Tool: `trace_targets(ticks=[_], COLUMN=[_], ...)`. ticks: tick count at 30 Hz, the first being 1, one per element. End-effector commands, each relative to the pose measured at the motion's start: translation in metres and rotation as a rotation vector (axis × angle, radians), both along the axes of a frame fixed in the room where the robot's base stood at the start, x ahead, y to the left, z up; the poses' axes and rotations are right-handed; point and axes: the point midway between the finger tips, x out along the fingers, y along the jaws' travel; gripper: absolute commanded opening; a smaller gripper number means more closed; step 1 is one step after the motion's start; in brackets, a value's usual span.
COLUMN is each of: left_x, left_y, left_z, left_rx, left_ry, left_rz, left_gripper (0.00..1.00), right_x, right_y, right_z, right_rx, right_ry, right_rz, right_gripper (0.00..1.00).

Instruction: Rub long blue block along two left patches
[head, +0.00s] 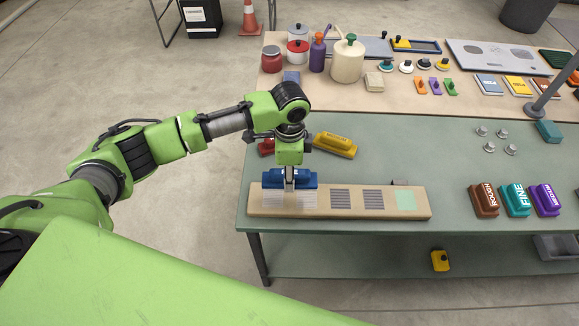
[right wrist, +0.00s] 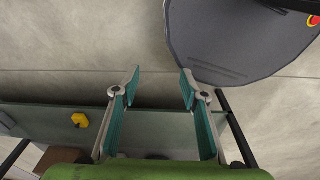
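A tan board (head: 325,207) lies along the front edge of the green table. Two pale left patches (head: 267,202) (head: 303,201) are partly covered at the back by the long blue block (head: 305,180). Two grey striped patches (head: 341,199) (head: 374,199) and a pale green patch (head: 406,200) follow to the right. My left gripper (head: 290,184) comes down from above and is shut on the blue block's middle. The block lies across both left patches; whether it touches them I cannot tell. My right gripper (right wrist: 160,82) is open and empty in the right wrist view.
A yellow block (head: 335,145) and a partly hidden red block (head: 266,147) lie behind the board. Brown, teal and purple blocks (head: 515,200) stand at the right. A back shelf (head: 400,100) holds jars and tools. The table is clear between the board and these blocks.

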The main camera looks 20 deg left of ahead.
Motion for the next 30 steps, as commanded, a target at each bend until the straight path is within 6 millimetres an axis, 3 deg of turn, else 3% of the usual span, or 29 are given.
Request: trace_targets(ticks=[6, 12, 24, 30], left_x=[0.001, 0.001, 0.001, 0.001], left_y=[-0.001, 0.000, 0.000, 0.000], left_z=[-0.009, -0.025, -0.064, -0.069], left_rx=[-0.001, -0.001, 0.000, -0.001], left_ry=[-0.001, -0.001, -0.002, -0.001], left_rz=[-0.018, -0.016, -0.017, -0.017], left_gripper=[0.17, 0.17, 0.17, 0.17], right_x=[-0.014, -0.014, -0.010, -0.009], right_y=[0.010, 0.018, 0.013, 0.007], right_z=[-0.009, -0.028, -0.073, -0.081], right_rx=[0.010, 0.019, 0.014, 0.008], right_ry=[0.020, 0.020, 0.014, 0.012], right_rz=[0.002, 0.002, 0.002, 0.002], right_gripper=[0.40, 0.40, 0.40, 0.40])
